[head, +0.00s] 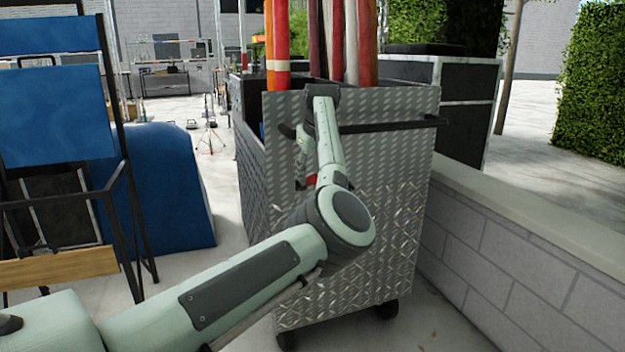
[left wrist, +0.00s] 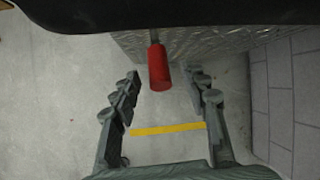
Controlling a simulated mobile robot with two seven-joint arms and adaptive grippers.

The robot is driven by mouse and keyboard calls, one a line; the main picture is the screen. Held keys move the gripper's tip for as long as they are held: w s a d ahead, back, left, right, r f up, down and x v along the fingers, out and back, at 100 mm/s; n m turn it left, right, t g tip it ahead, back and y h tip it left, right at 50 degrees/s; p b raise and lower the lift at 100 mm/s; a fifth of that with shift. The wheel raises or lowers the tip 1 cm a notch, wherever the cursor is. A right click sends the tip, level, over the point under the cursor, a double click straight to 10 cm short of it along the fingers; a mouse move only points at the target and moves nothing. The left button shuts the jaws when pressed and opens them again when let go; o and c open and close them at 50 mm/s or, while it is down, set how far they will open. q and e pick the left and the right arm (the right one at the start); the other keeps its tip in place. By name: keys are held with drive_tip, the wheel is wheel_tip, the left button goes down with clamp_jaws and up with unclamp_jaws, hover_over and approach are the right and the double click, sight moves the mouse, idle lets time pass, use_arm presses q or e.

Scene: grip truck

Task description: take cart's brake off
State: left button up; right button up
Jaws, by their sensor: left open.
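The cart (head: 390,215) is a grey diamond-plate box on dark casters, with a dark push bar (head: 400,125) across its near face. The brake handle, a red cylinder (left wrist: 159,68) on a thin metal rod, stands out from the cart's plate in the left wrist view. A bit of red (head: 311,180) shows beside my left arm in the head view. My left gripper (left wrist: 167,108) is open, its two fingers on either side of and below the red handle in the picture, apart from it. In the head view my arm covers most of that gripper. My right gripper is not in view.
A low block wall (head: 530,255) runs close along the cart's right side. A blue rounded object (head: 165,185) and a black metal rack (head: 125,190) stand at left. Several tall coloured rolls (head: 277,45) rise from the cart. A yellow stripe (left wrist: 168,129) marks the floor.

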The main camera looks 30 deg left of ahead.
use_arm(q)
drive_tip(key=v, duration=0.8)
drive_tip(key=shift+r, duration=0.25)
